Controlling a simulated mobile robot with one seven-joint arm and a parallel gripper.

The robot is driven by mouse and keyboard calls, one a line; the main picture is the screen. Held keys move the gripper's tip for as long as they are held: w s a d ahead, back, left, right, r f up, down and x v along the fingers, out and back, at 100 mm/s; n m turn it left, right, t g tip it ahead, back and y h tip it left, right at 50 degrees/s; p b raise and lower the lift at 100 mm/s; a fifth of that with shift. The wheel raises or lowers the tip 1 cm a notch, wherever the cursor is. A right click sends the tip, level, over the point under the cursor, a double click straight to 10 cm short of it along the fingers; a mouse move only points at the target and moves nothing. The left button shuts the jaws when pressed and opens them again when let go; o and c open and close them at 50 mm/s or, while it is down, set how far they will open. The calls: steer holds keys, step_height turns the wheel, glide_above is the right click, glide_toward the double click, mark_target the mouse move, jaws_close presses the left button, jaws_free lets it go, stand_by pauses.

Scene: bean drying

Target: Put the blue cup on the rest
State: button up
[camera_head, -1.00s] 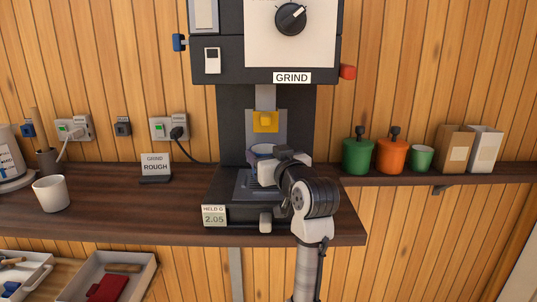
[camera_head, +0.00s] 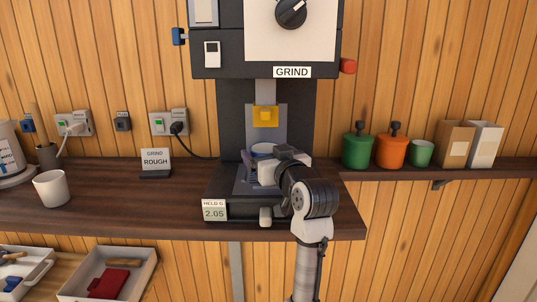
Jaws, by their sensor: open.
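The blue cup (camera_head: 263,149) stands in the grinder's lower bay, under the yellow spout, and only its rim and a little of its side show. The rest (camera_head: 246,185) is the dark metal plate at the grinder's base, partly covered by my arm. My gripper (camera_head: 250,163) reaches in from the front right, with its jaws open beside the cup. My wrist hides much of the cup, and I cannot tell whether the jaws touch it.
The grinder (camera_head: 228,115) stands on the dark counter (camera_head: 115,215). Green (camera_head: 357,150) and orange (camera_head: 391,151) canisters stand on the right shelf. Trays lie below left.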

steer(key=shift+r, duration=0.4)
steer(key=b+v, duration=0.3)
steer(key=v, duration=0.9)
steer(key=shift+f, duration=0.25)
